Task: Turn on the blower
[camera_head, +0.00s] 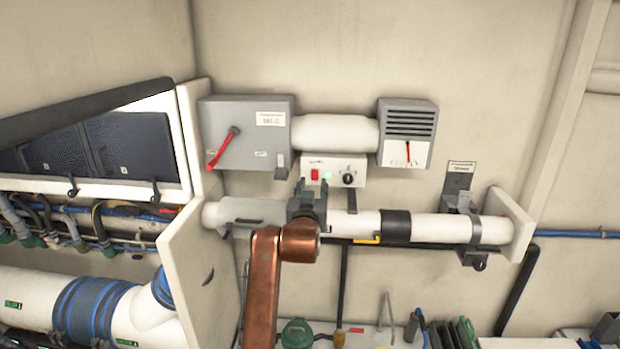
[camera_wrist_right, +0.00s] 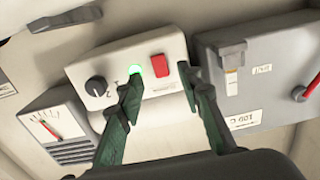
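A small white control panel (camera_head: 335,161) is on the wall below a white cylinder (camera_head: 335,132), which may be the blower. The panel, also in the wrist view (camera_wrist_right: 150,50), carries a red rocker switch (camera_head: 314,174), a glowing green lamp (camera_head: 327,175) and a black knob (camera_head: 348,180). In the wrist view the red switch (camera_wrist_right: 188,74) and lit lamp (camera_wrist_right: 134,70) are close to my fingertips. My right gripper (camera_head: 313,186) is open and empty in front of the panel; its two green fingers (camera_wrist_right: 167,86) are apart. Contact with the panel cannot be told. My left gripper is out of view.
A grey box (camera_head: 245,105) with a red lever (camera_head: 222,148) is left of the cylinder. A vented grey box with a gauge (camera_head: 402,152) is right. A white horizontal pipe (camera_head: 440,228) runs below the panel, behind my gripper. Cables and hoses crowd the lower left.

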